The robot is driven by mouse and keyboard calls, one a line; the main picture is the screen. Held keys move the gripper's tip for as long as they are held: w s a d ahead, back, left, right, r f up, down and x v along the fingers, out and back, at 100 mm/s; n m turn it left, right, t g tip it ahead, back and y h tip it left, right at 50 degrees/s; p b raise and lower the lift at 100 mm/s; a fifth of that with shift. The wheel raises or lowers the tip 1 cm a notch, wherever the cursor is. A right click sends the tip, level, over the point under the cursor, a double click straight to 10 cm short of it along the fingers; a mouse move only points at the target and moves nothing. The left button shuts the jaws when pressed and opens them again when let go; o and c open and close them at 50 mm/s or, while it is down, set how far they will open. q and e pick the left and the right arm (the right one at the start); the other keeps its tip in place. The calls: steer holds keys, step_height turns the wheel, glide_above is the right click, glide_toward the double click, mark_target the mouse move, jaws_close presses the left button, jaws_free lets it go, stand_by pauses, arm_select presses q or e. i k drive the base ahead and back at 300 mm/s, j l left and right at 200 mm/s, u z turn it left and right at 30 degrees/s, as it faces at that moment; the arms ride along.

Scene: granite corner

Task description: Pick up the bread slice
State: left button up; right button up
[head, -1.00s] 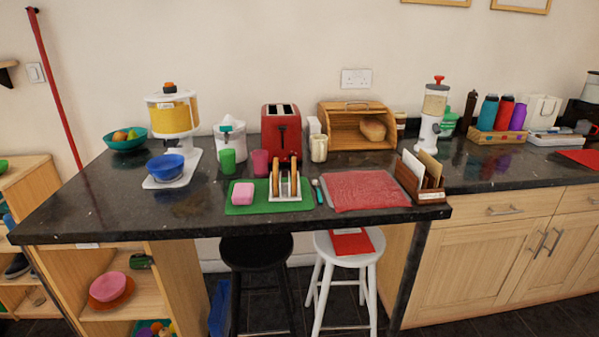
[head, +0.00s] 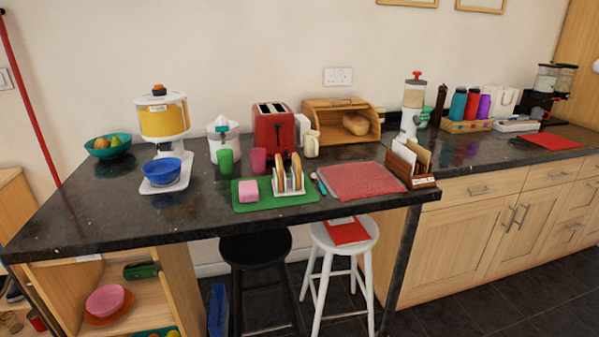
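Slices of bread (head: 296,171) stand upright in a white toast rack (head: 289,190) on a green mat (head: 310,196) near the counter's front edge. A loaf of bread (head: 355,124) lies inside the open wooden bread box (head: 318,127) at the back. A red toaster (head: 273,131) stands behind the rack; its slots look dark. Neither of my grippers shows in the view.
A pink sponge (head: 248,190) lies on the mat left of the rack. Green (head: 225,160) and pink (head: 258,160) cups stand behind it. A red mat (head: 360,181) and card holder (head: 414,176) lie right. Two stools (head: 255,247) (head: 343,238) stand below the counter's front.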

mark_target(297, 167)
steer(key=i+l, duration=0.85)
